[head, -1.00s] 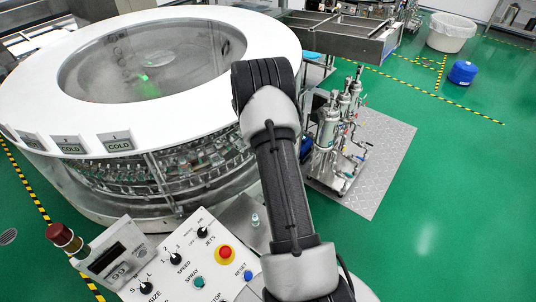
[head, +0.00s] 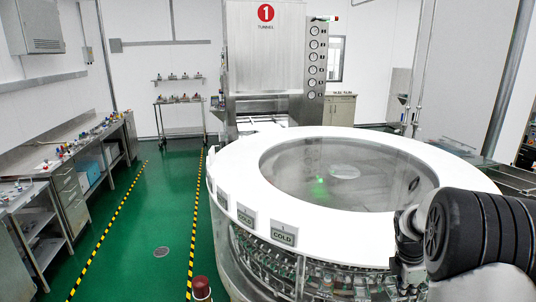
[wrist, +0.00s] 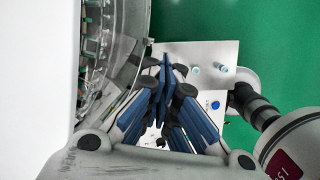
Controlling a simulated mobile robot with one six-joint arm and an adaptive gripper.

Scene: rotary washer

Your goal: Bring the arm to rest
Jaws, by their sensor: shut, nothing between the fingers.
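My gripper (wrist: 166,68) is shut and empty in the wrist view, its blue-padded fingers meeting at the tips. It points down over a pale panel with a blue button (wrist: 215,105), beside the washer's curved clear side (wrist: 128,30). How high it is above the panel I cannot tell. In the head view my arm (head: 480,235) enters at the lower right, in front of the washer's white ring top (head: 340,228). My gripper's fingers cannot be made out there.
A small clear vial-like item (wrist: 195,69) stands on the panel's upper part. The red lamp (head: 201,288) shows at the head view's bottom edge. A steel bench (head: 95,150) lines the left wall. Green floor (head: 150,215) between bench and washer is clear.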

